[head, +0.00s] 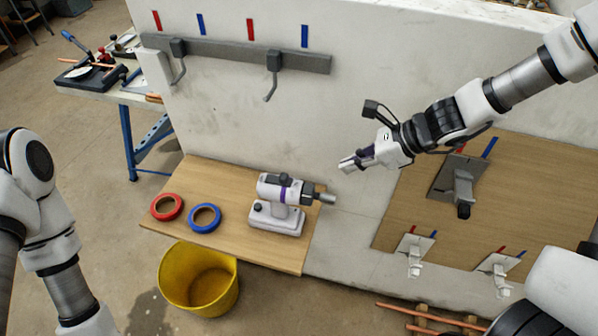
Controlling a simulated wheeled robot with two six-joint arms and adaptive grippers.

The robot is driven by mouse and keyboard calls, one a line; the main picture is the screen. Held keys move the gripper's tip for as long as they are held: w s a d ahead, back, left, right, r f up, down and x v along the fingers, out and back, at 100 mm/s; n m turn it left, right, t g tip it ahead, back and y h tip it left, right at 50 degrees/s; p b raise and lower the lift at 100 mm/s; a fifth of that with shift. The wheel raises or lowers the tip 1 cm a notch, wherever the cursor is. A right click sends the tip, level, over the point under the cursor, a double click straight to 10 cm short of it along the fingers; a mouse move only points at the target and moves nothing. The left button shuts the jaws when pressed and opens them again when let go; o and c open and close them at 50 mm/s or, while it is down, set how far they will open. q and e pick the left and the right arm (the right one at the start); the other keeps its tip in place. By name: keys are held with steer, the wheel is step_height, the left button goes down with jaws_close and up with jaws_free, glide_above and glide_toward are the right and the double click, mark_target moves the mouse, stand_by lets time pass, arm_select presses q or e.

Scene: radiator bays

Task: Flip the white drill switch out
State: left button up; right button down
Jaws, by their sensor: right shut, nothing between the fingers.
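The white drill (280,204) with a purple band and grey chuck stands upright on its base on a wooden board, its chuck pointing right. A small dark part shows on its top; I cannot make out the switch or its position. My right gripper (345,166) is shut and empty, above and to the right of the drill, apart from it, in front of the white wall. My left arm comes in at the left edge; its gripper is out of the frame.
A red tape roll (154,211) and a blue tape roll (193,219) lie left of the drill. A yellow bucket (170,287) stands below the board. A grey hook rail (220,54) is on the wall. A wooden panel (402,222) with brackets is at right.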

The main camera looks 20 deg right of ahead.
mark_target(288, 181)
steer(key=b+x, duration=0.2)
steer(key=x, duration=0.1)
steer(key=b+x, duration=0.1)
steer(key=x, duration=0.1)
steer(key=shift+s+d+f, duration=0.1)
steer(key=shift+s+f, duration=0.1)
steer(key=shift+s, duration=0.05)
steer(key=x, duration=0.5)
steer(key=shift+w+a, duration=0.25)
steer(key=shift+w, duration=0.05)
steer(key=shift+w+a+r+p, duration=0.2)
steer(key=shift+w+a+p, duration=0.2)
steer(key=shift+a, duration=0.15)
steer(key=shift+w+a+r+p, duration=0.15)
steer(key=shift+w+a+p, duration=0.2)
steer(key=shift+a, duration=0.25)
steer(key=shift+w+a+f, duration=0.1)
steer(key=shift+w+a, duration=0.05)
steer(key=shift+a, duration=0.3)
steer(key=shift+w, duration=0.1)
